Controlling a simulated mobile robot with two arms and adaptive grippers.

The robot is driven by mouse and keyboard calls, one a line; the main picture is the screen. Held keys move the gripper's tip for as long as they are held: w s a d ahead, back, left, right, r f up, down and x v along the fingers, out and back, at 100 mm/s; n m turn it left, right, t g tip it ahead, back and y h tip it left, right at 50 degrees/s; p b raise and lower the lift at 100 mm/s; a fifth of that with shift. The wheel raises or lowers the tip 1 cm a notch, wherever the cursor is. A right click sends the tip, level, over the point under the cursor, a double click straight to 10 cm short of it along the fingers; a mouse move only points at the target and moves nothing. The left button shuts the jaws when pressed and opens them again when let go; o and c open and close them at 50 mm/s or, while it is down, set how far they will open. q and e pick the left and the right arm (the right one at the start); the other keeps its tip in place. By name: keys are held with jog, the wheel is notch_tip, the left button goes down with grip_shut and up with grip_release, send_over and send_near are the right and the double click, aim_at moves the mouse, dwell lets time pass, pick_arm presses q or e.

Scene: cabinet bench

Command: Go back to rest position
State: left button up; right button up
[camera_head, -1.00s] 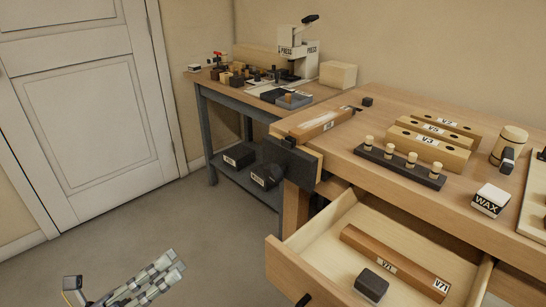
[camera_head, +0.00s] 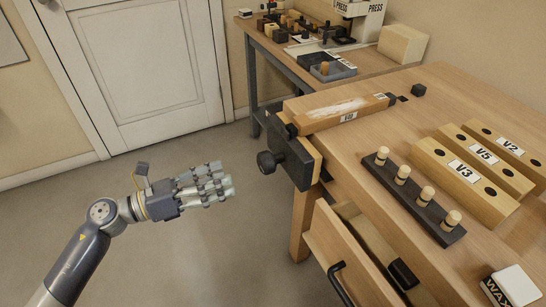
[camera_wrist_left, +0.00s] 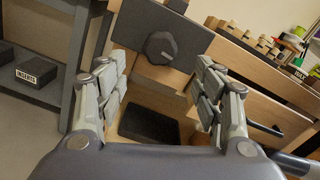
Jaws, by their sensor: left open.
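My left gripper (camera_head: 212,186) is open and empty in the head view. It hangs over the floor, left of the workbench and apart from it. In the left wrist view, the fingers of my left gripper (camera_wrist_left: 165,95) are spread, with nothing between them. Beyond them is the dark vise (camera_wrist_left: 155,40) with its round knob. My right gripper is not in view.
The bench vise (camera_head: 290,155) juts from the bench's left end. The drawer (camera_head: 350,262) below stands open, partly cut off by the frame. Blocks V3 (camera_head: 465,183), V5 and V2 lie on the bench top. The floor (camera_head: 180,255) around my left arm is clear.

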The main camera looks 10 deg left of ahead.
aim_at(260, 165)
pick_arm(q)
jog(key=p+x, duration=0.1)
jog(key=x, duration=0.4)
jog(key=shift+w+d+r+p, duration=0.1)
jog(key=shift+w+d+p, duration=0.05)
jog(key=shift+p, duration=0.25)
jog(key=x, duration=0.3)
jog(key=shift+x, duration=0.75)
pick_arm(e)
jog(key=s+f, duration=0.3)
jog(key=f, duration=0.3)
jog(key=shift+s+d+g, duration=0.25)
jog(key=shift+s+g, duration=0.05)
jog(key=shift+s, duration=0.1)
pick_arm(q)
jog(key=c, duration=0.9)
